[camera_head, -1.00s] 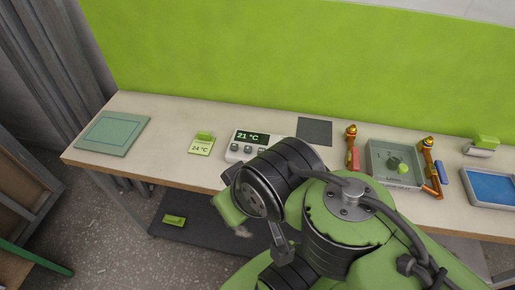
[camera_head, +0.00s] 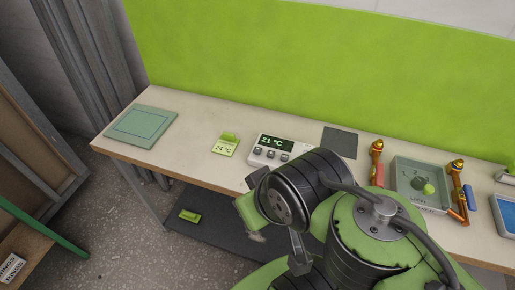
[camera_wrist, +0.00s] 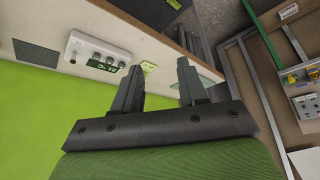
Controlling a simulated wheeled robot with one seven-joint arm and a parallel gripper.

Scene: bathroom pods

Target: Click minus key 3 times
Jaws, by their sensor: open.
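The white control box (camera_head: 280,150) sits on the workbench against the green wall. Its dark display (camera_head: 277,143) reads 21 °C, with several dark keys below it. The key markings are too small to read, so I cannot tell which is minus. A small green card stand (camera_head: 225,146) to its left reads 24 °C. In the wrist view the control box (camera_wrist: 97,52) appears upside down, beyond and left of my gripper (camera_wrist: 158,80). My gripper is open, with its two fingers wide apart and nothing between them. It is apart from the box. In the head view my arm covers part of the box's right front.
A green mat (camera_head: 142,126) lies at the bench's left end. A dark square pad (camera_head: 340,142) lies right of the box. Further right are a grey tray (camera_head: 420,172) with a green knob, orange-and-gold fixtures and a blue tray (camera_head: 505,215). A lower shelf (camera_head: 225,218) sits underneath.

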